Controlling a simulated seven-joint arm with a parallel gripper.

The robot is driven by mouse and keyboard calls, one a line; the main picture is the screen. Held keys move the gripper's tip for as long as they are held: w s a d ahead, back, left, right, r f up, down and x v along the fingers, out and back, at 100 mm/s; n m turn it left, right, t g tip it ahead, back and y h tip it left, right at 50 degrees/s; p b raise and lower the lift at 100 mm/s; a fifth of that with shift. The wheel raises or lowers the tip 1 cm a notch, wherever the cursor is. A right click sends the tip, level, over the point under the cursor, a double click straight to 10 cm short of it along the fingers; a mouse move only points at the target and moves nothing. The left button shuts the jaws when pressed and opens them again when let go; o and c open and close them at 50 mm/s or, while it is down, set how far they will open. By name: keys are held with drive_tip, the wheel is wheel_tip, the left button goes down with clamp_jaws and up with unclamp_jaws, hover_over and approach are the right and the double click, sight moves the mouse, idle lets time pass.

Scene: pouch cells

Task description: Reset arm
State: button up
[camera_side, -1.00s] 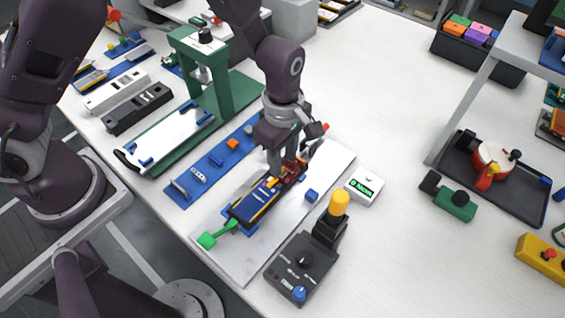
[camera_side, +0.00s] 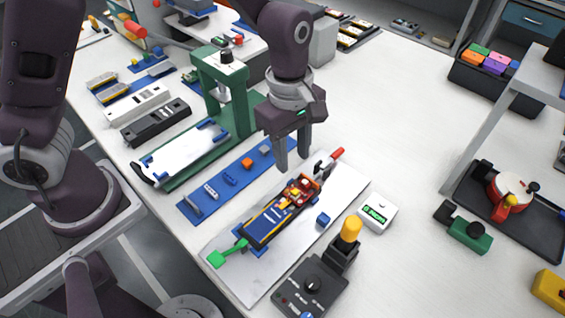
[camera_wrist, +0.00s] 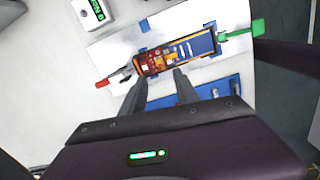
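My gripper (camera_side: 291,160) is open and empty in the side view, raised above the work plate with its two fingers pointing down. In the wrist view the fingers (camera_wrist: 155,82) are apart, with nothing between them. A dark blue pouch cell (camera_side: 268,222) with yellow edges and a red-brown end with small parts lies on the white plate (camera_side: 240,285), below the fingertips. The cell also shows in the wrist view (camera_wrist: 200,44), just beyond the fingertips. A green tab (camera_side: 225,255) extends from one end, and a red-tipped tool (camera_side: 330,158) lies at the other.
A blue strip (camera_side: 230,181) and a green press frame (camera_side: 241,100) stand left.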

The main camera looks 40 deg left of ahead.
drive_tip(key=s+a+r+m+t, duration=0.1)
drive_tip(key=s+a+r+m, duration=0.15)
drive_tip(key=r, duration=0.25)
drive_tip(key=s+a+r+m+t+h, duration=0.1)
drive_tip(key=s+a+r+m, duration=0.15)
drive_tip(key=r, duration=0.25)
drive_tip(key=s+a+r+m+t, duration=0.1)
drive_tip(key=s+a+r+m, duration=0.15)
drive_tip(key=r+m, duration=0.2)
drive_tip(key=s+a+r+m+t+y, duration=0.1)
drive_tip(key=s+a+m, duration=0.4)
drive_tip(key=s, duration=0.5)
wheel_tip(320, 180, up, 2)
drive_tip(key=shift+s+a+r+m+t+y, duration=0.2)
drive_tip(key=shift+s+a+m+t+y, duration=0.1)
drive_tip(key=shift+m+t, duration=0.55)
